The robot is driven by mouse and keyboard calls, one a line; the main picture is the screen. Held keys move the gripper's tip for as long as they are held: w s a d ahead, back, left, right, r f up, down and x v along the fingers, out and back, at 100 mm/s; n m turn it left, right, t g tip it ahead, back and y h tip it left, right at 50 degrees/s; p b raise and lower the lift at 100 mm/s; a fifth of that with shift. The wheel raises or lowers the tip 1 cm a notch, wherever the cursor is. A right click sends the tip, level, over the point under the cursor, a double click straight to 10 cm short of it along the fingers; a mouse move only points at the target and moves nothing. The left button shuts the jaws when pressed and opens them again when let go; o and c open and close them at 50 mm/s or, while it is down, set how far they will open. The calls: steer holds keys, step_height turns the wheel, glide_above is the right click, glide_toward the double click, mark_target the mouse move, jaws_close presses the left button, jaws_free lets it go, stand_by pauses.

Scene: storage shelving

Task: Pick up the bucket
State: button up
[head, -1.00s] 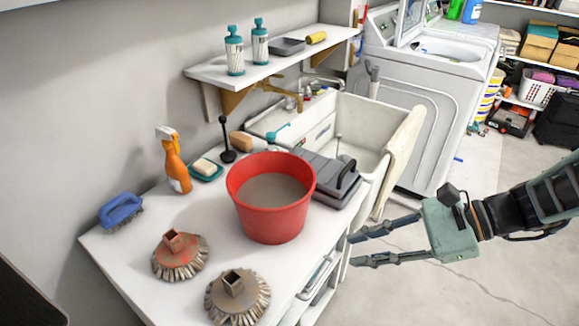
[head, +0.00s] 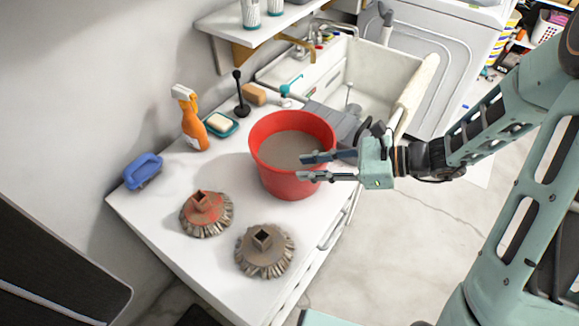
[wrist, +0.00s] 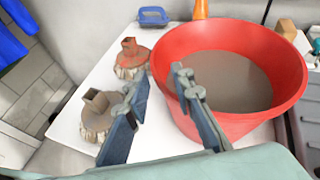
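The red bucket (head: 275,178) stands upright on the white tabletop, with a grey-brown interior. It also fills the right of the wrist view (wrist: 225,38). My gripper (head: 302,167) is open at the bucket's right side in the head view, its two fingers apart and pointing left across the rim. In the wrist view, my gripper (wrist: 153,86) has its right finger overlapping the bucket's left wall and rim. Its left finger is outside the bucket, over the table. I cannot tell whether either finger touches the bucket.
Two brush heads, one red-brown (head: 206,214) and one grey-brown (head: 264,250), lie in front of the bucket. A blue brush (head: 143,170), an orange spray bottle (head: 194,125) and a soap dish (head: 221,125) stand left. A grey case (head: 335,122) and sink (head: 365,75) are behind.

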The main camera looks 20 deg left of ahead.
mark_target(285, 169)
steer(key=x, duration=0.6)
steer(key=shift+a+f, duration=0.2)
steer(key=shift+a, duration=0.1)
jaws_close()
